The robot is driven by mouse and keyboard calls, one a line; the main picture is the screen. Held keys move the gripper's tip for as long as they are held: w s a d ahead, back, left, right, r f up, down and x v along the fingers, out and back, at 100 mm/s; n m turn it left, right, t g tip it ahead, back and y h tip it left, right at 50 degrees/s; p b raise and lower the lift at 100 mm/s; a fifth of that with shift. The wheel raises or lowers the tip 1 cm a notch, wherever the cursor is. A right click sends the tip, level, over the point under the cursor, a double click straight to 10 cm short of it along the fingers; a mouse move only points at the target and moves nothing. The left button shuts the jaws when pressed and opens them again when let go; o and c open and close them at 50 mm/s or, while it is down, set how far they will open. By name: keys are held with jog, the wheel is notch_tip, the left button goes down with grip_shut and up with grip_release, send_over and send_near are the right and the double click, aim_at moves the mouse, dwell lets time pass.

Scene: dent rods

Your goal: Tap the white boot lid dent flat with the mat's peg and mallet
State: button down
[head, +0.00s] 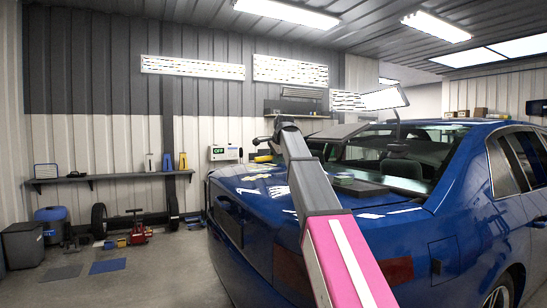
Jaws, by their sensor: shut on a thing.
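A blue car stands with its rear toward me, and its boot lid (255,188) is blue, not white. Bright reflections and small pale patches lie on the lid, and I cannot make out a dent. A flat dark mat (360,188) lies on the lid near the rear window, with a small yellow-green thing (343,181) at its edge. I cannot tell a peg or mallet apart there. My pink and grey arm reaches up across the lid and hides part of it. My gripper's fingers cannot be made out beyond the arm's far end.
A lamp panel (385,98) stands over the car near the rear window. A white box with a green display (224,153) is beyond the lid. A wall shelf (110,176) holds bottles. Weights, bins and a blue floor mat (107,266) are at left; the floor nearer the car is clear.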

jog(key=shift+w+d+f, duration=0.1)
jog(key=shift+f, duration=1.15)
jog(key=shift+w+d+f, duration=0.1)
jog(key=shift+f, duration=1.15)
jog(key=shift+f, duration=0.1)
jog(key=shift+f, duration=0.4)
jog(key=shift+r, duration=0.1)
jog(key=shift+s+a+r, duration=0.1)
jog(key=shift+r, duration=1.65)
jog(key=shift+s+a+r, duration=0.1)
jog(key=shift+r, duration=1.6)
jog(key=shift+s+a+f, duration=0.15)
jog(key=shift+s+a, duration=0.45)
jog(key=shift+a, duration=0.75)
jog(key=shift+s+a+f, duration=0.1)
jog(key=shift+s+a, duration=0.45)
jog(key=shift+a, duration=0.85)
jog(key=shift+s+a+f, duration=0.15)
jog(key=shift+s+a, duration=0.45)
jog(key=shift+a, duration=0.75)
